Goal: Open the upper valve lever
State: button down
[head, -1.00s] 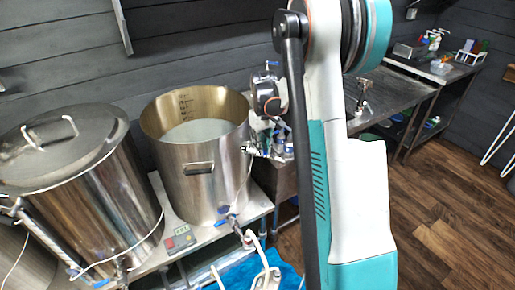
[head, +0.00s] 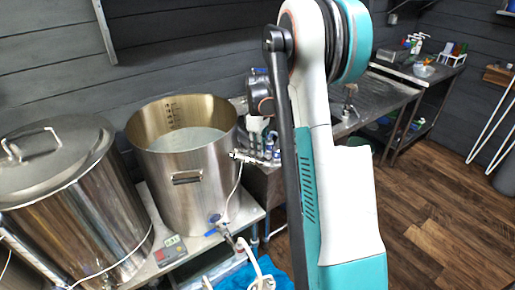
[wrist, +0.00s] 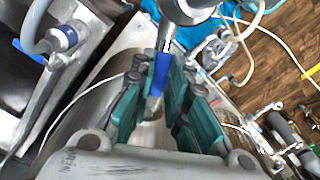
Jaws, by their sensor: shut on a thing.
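In the wrist view a blue valve lever (wrist: 158,75) stands between the teal finger pads of my gripper (wrist: 163,78). The gripper is shut on the lever, below a round metal fitting (wrist: 186,8). The lever's lower end is partly hidden by the fingers. In the head view the open steel kettle (head: 184,180) holds pale liquid. A blue-handled valve (head: 214,221) sits low on its front. My gripper's fingers cannot be made out in the head view, where my arm covers much of the middle.
A lidded steel kettle (head: 62,200) stands to the left. A small control box (head: 171,250) sits on the stand beside the open kettle. White hoses (head: 257,268) hang low in front. A steel bench (head: 385,100) is behind my arm. The wooden floor at right is clear.

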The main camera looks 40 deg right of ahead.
dwell(0.4)
jog(key=c, duration=1.6)
grip_release()
jog(key=shift+o, duration=0.2)
notch_tip(320, 180, up, 12)
